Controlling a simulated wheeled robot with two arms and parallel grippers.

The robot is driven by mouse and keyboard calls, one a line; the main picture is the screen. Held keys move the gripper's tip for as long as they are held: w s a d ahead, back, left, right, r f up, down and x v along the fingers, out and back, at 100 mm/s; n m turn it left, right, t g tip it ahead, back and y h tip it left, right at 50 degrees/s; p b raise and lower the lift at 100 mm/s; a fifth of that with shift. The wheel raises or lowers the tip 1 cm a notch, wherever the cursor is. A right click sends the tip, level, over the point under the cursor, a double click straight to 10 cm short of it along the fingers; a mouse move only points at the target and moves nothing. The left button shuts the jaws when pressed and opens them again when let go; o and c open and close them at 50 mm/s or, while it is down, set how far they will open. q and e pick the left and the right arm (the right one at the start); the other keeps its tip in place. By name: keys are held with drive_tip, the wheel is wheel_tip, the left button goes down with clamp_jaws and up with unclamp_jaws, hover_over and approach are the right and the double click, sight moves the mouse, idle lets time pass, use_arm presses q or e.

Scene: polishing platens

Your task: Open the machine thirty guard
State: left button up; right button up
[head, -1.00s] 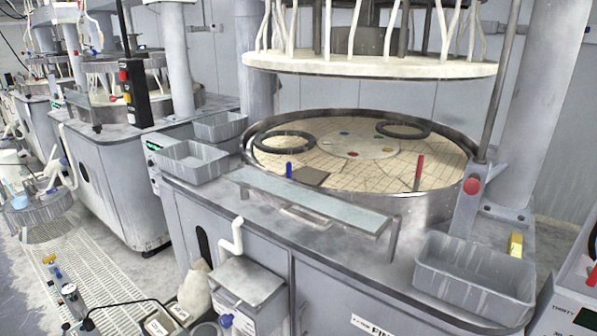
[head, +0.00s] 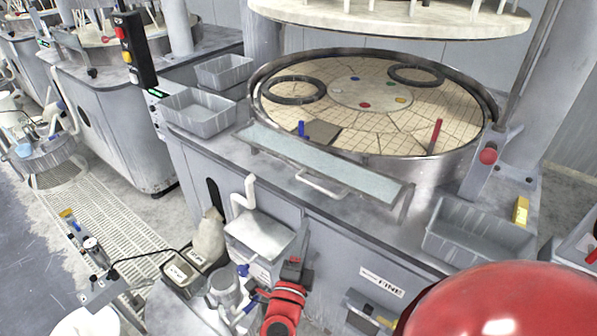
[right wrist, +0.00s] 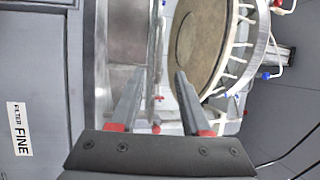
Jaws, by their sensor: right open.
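The guard (head: 325,163) is a long, pale translucent panel with a bar handle (head: 320,186) along its front edge. It lies low across the front of the machine's round tiled platen (head: 372,92). My right gripper (head: 293,266) is in front of the machine's cabinet, below the guard and apart from its handle. In the right wrist view its two fingers (right wrist: 158,88) are spread with nothing between them. I cannot clearly make out the handle in that view. My left gripper is not in view.
Grey bins stand on the deck at left (head: 197,111) and right (head: 478,232). A white bent pipe (head: 243,193), a jug (head: 224,290) and a pale sack (head: 208,237) are beside the cabinet front. A raised upper plate (head: 390,18) hangs above the platen.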

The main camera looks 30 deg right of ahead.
sight(317, 189)
drive_tip(key=p+x, duration=0.1)
drive_tip(key=x, duration=0.4)
drive_tip(key=p+x, duration=0.1)
drive_tip(key=x, duration=0.4)
drive_tip(key=p+x, duration=0.2)
drive_tip(key=x, duration=0.3)
drive_tip(key=shift+w+d+r, duration=0.15)
drive_tip(key=shift+d+r, duration=0.1)
drive_tip(key=shift+r, duration=0.1)
drive_tip(key=shift+w+d+f, duration=0.1)
drive_tip(key=shift+w+d, duration=0.4)
clamp_jaws()
drive_tip(key=shift+r, duration=0.25)
